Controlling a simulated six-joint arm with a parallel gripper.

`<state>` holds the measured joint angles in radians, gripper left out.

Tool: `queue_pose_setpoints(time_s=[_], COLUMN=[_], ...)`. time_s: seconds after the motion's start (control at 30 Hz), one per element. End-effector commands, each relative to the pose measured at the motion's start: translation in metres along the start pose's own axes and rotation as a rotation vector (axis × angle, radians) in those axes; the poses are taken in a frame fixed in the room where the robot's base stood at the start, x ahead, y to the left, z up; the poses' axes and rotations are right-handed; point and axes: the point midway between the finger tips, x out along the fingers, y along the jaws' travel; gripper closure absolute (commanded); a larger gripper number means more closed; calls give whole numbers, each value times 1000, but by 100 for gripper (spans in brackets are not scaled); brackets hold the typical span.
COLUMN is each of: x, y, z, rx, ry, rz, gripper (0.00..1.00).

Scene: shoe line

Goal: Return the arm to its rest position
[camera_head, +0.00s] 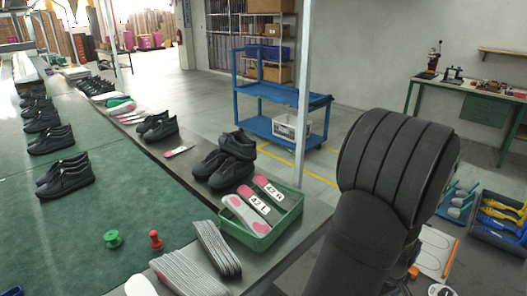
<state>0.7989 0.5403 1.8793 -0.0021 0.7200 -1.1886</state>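A large dark, ribbed part of my own arm fills the right foreground. My gripper does not show; it is out of frame or hidden behind the arm. A green tray (262,240) stands on the grey bench edge left of the arm, apart from it in the picture. In it lie insoles labelled 42 L (254,199) and 42 R (273,191), with another pink-and-white insole. Black shoes (224,168) are grouped on the bench just behind the tray.
Stacks of grey insoles (216,248) lie left of the tray. A green spool (112,239) and a red peg-like piece (155,240) stand on the green belt (110,195), with several black shoes. A blue cart (265,125) and bins of tools (497,222) stand beyond. A post rises behind the tray.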

Motion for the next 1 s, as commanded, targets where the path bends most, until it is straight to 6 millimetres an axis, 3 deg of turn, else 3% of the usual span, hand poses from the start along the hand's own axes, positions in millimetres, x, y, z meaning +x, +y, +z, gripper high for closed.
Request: queue_pose_setpoints(time_s=[0.2,0.3,1.0], x=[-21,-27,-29], y=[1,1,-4], z=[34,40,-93], rx=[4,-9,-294], ry=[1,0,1], rz=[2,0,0], gripper=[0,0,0])
